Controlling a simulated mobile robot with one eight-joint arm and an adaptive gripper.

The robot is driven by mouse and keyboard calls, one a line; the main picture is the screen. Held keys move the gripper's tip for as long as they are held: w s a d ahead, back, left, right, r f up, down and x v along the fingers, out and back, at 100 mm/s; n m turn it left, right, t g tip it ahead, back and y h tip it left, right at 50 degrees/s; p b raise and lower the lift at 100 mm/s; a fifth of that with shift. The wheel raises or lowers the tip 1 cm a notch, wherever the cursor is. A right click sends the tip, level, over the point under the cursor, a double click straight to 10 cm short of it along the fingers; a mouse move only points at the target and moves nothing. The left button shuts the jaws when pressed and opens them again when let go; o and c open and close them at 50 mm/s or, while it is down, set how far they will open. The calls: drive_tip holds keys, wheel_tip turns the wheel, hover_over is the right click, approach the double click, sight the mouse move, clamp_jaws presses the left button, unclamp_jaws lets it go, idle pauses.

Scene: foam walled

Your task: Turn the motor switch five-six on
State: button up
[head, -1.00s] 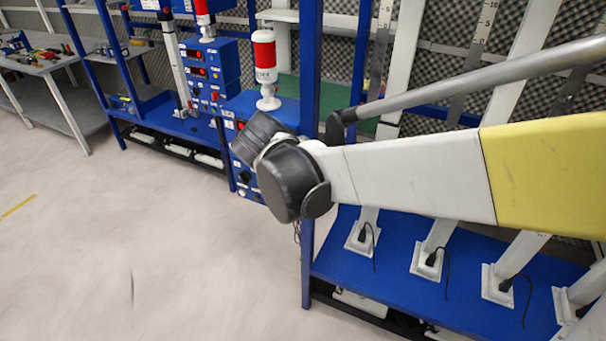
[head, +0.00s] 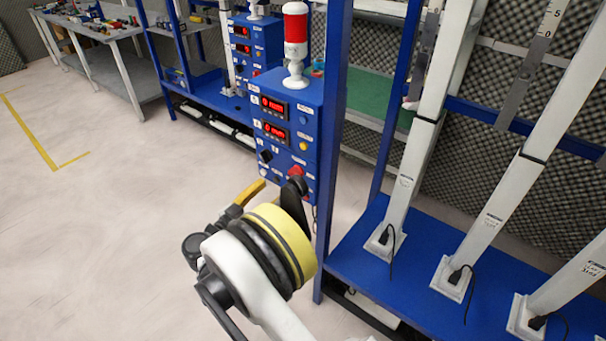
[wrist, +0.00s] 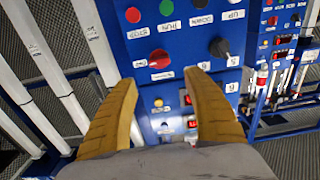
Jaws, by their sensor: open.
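A blue control box (head: 289,120) with red-lit displays stands left of the blue post in the head view. A dark rotary knob (head: 265,155) sits low on its front, left of a red emergency button (head: 296,171). In the upside-down wrist view the knob (wrist: 219,48), with a pale pointer, is right of the red button (wrist: 160,59). Its small label is too blurred to read. My gripper (wrist: 161,79) is open and empty, its yellow fingers in front of the panel. The knob lies beyond the right finger's tip. In the head view one yellow finger (head: 249,192) shows below the box.
A red and white signal lamp (head: 295,45) stands on the box. A blue shelf (head: 360,265) with white columns and black cables is at the right. A second control box (head: 253,45) and a workbench (head: 120,40) stand farther back. The floor at the left is clear.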

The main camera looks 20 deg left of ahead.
sight(293, 174)
drive_tip(key=b+x, duration=0.3)
drive_tip(key=x, duration=0.6)
drive_tip(key=shift+w+d, duration=0.15)
drive_tip(key=shift+w, duration=0.25)
drive_tip(key=shift+c, duration=0.4)
drive_tip(key=c, duration=1.1)
